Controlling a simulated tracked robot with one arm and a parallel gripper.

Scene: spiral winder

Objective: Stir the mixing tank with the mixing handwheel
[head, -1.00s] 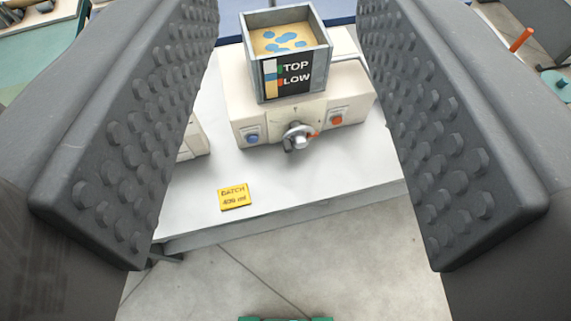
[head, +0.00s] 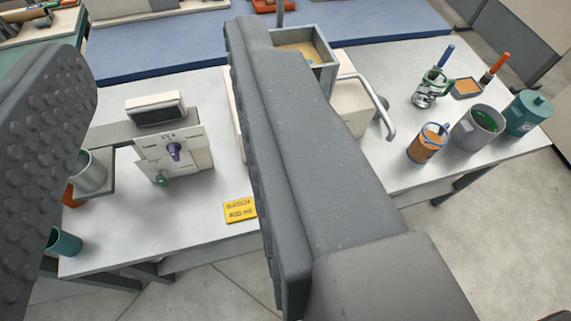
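The mixing tank (head: 322,50) is a grey-walled open box with tan contents at the top centre. Only its right and rear part shows. Its front sign, the mixing handwheel and most of the cream housing (head: 352,112) are hidden behind the right finger of my gripper (head: 165,235). My gripper is open and empty, with one finger at the left edge and the other across the middle. A bent grey pipe (head: 375,95) comes off the housing on the right. A yellow batch card (head: 239,211) reading about 400 ml lies between the fingers in the picture.
A cream device with a purple knob (head: 174,151), a display (head: 155,110) and a metal cup (head: 91,172) is on the left. On the right stand an orange can (head: 427,145), a grey mug (head: 478,131), a teal lidded pot (head: 528,113) and a jar (head: 432,88).

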